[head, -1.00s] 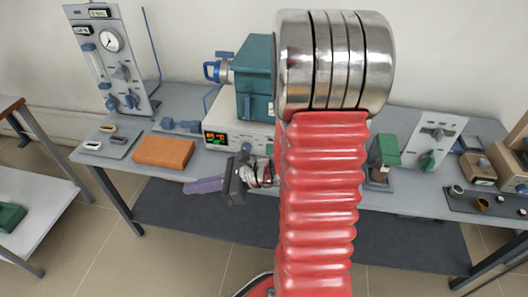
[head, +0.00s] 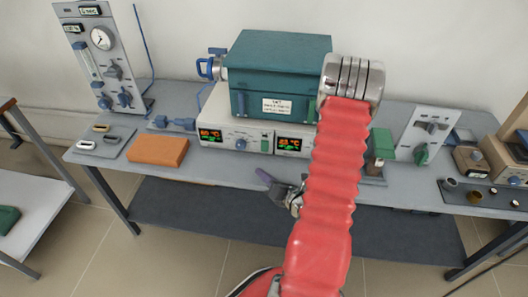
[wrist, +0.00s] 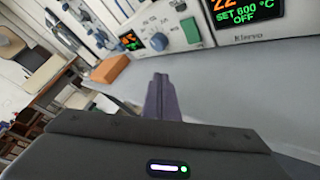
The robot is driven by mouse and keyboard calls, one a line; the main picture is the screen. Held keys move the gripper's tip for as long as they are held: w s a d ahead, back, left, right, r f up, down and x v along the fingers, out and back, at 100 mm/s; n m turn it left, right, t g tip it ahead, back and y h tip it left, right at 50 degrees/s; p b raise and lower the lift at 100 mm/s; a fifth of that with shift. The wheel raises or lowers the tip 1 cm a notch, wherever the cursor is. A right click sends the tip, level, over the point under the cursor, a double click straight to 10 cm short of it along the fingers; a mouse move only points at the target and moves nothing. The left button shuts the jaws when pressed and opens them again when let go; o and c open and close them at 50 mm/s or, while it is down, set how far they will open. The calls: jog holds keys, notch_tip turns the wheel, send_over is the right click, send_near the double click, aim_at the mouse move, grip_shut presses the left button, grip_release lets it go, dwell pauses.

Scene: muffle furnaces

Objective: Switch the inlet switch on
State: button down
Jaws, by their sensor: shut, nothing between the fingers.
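No label naming the inlet switch is readable, so I cannot tell which control it is. The furnace (head: 278,80) is a teal box on a pale control base with two lit displays. A green switch (head: 265,145) sits between the displays; a green switch also shows in the wrist view (wrist: 190,30). The wrist view's large display (wrist: 248,10) reads "SET 600 °C OFF". My gripper (head: 263,176) is shut and empty, its purple fingers near the bench's front edge, apart from the controls. Its fingers also show in the wrist view (wrist: 163,98).
A gauge panel (head: 105,60) with blue knobs stands at left. A grey plate with two switches (head: 103,141) and an orange block (head: 158,150) lie on the bench. A panel with a green knob (head: 422,135) stands at right. My red arm hides part of the bench.

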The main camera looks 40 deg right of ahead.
aim_at(265, 146)
jog(key=shift+w+d, duration=0.1)
jog(key=shift+w, duration=0.05)
jog(key=shift+w+d+f, duration=0.15)
jog(key=shift+w+d, duration=0.7)
jog(key=shift+d, duration=0.25)
jog(key=shift+w+d+f, duration=0.2)
jog(key=shift+w+d, duration=0.7)
jog(key=shift+d, duration=0.25)
jog(key=shift+w+d+f, duration=0.15)
jog(key=shift+w+d, duration=0.7)
jog(key=shift+d, duration=0.25)
jog(key=shift+w+d, duration=0.25)
jog(key=shift+d, duration=0.05)
jog(key=shift+w+d, duration=0.2)
jog(key=shift+d, duration=0.05)
dwell(0.7)
jog(key=shift+s+a, duration=0.1)
jog(key=shift+a, duration=0.05)
jog(key=shift+s+a, duration=0.35)
jog(key=shift+a, duration=0.1)
dwell(0.5)
